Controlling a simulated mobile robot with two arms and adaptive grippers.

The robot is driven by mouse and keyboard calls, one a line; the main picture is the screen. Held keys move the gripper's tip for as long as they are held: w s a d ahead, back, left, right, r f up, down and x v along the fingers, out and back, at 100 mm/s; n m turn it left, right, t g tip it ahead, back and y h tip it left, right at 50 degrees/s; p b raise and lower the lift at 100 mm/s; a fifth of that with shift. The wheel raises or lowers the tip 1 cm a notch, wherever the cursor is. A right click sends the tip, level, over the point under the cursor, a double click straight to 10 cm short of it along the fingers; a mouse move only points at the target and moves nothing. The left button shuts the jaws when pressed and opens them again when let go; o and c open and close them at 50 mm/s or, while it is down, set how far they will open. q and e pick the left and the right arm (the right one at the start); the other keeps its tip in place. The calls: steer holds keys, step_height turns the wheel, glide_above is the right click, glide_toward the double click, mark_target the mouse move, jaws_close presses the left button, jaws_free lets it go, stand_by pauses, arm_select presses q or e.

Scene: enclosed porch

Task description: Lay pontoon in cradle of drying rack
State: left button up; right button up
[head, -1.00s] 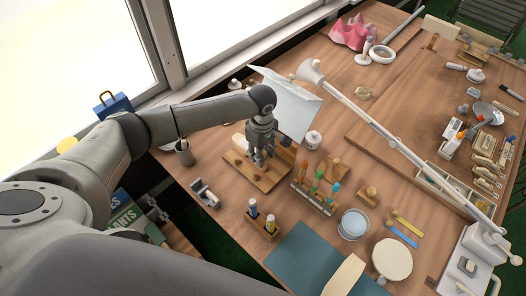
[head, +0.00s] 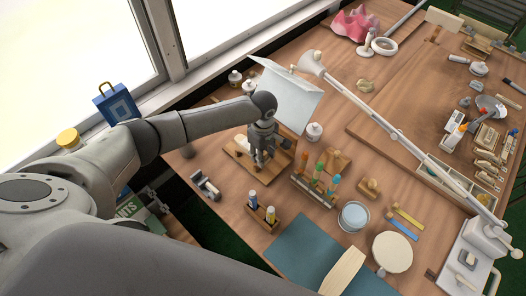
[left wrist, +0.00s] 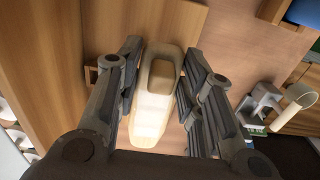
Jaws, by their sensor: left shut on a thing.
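My left gripper (head: 262,156) is low over the drying rack (head: 240,168), a wooden board with small upright pieces, left of the table's middle. In the left wrist view, the pale cream pontoon (left wrist: 153,112), long and rounded with a tan recess near its far end, lies between the two fingers of my left gripper (left wrist: 155,85), which is shut on it. The rack's wood (left wrist: 55,60) shows to the left there. The fingers hide most of the pontoon in the head view, and I cannot tell whether it touches the cradle. My right gripper is not in view.
A white panel (head: 287,98) stands behind the rack and a white jar (head: 313,131) to its right. A stand of coloured tools (head: 316,184) and a small bottle holder (head: 262,213) are nearer. A lamp arm (head: 385,125) crosses above. A pale hull-shaped piece (head: 343,272) lies on the teal mat (head: 295,250).

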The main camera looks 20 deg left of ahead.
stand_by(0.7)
arm_select(q)
steer(key=shift+p, duration=0.5)
stand_by(0.6)
steer(key=shift+p, duration=0.9)
stand_by(0.6)
steer(key=shift+f+b, duration=0.45)
steer(key=shift+f, duration=0.7)
stand_by(0.7)
steer(key=o, duration=1.1)
steer(key=o, duration=0.6)
steer(key=shift+o, duration=0.2)
